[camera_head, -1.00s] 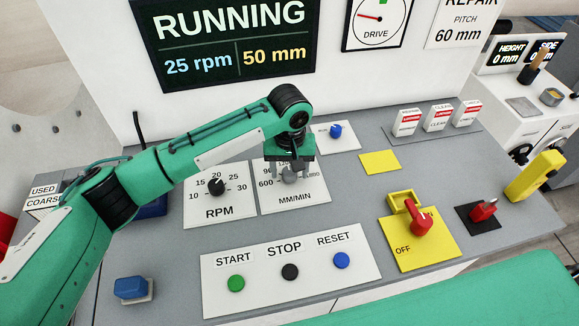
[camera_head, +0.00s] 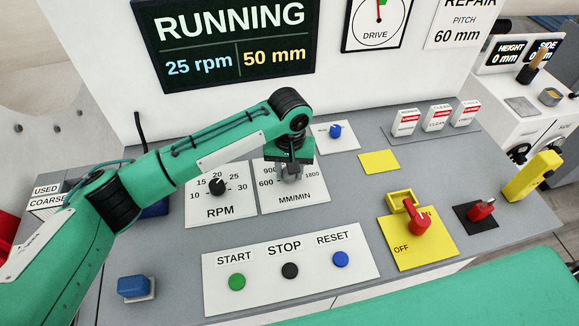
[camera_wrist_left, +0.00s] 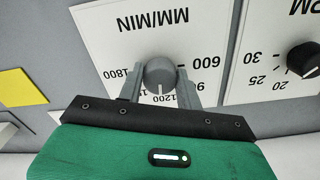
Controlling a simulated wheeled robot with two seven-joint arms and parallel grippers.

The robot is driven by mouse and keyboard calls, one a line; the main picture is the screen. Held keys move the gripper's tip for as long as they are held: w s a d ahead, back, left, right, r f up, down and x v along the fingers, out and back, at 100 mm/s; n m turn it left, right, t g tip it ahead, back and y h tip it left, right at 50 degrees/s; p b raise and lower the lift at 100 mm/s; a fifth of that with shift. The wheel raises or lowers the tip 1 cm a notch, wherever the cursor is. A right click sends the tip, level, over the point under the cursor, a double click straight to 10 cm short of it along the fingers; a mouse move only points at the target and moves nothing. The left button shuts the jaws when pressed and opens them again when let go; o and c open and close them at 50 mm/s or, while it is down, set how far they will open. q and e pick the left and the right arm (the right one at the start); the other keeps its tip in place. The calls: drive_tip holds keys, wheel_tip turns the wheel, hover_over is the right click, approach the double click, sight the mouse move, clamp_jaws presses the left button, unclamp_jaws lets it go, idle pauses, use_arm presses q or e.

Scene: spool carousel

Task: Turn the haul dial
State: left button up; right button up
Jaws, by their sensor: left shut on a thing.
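The haul dial is a grey round knob on a white plate marked MM/MIN (camera_head: 294,203). In the left wrist view the knob (camera_wrist_left: 160,74) sits between my two fingers, and its pointer mark faces about 1200. My left gripper (camera_head: 290,174) is shut on the knob from above. In the head view the gripper hides most of the knob. The display (camera_head: 232,40) reads RUNNING, 25 rpm and 50 mm. The DRIVE gauge needle (camera_head: 379,12) points up at the green mark. My right gripper is not in view.
The RPM dial (camera_head: 217,187) stands just left of the haul plate. START (camera_head: 236,281), STOP (camera_head: 290,270) and RESET (camera_head: 340,259) buttons lie in front. A red switch (camera_head: 419,222) on a yellow plate stands to the right. Grey panel between them is bare.

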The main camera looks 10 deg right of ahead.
use_arm(q)
drive_tip(key=m+p, duration=0.3)
drive_tip(key=m, duration=0.1)
drive_tip(key=shift+r, duration=0.25)
drive_tip(key=shift+f+m+p, duration=0.15)
drive_tip(key=shift+m+p, duration=0.95)
drive_tip(key=shift+m, duration=0.8)
drive_tip(key=o, duration=1)
drive_tip(key=shift+r, duration=0.4)
wheel_tip(320, 180, up, 13)
drive_tip(key=b, duration=0.3)
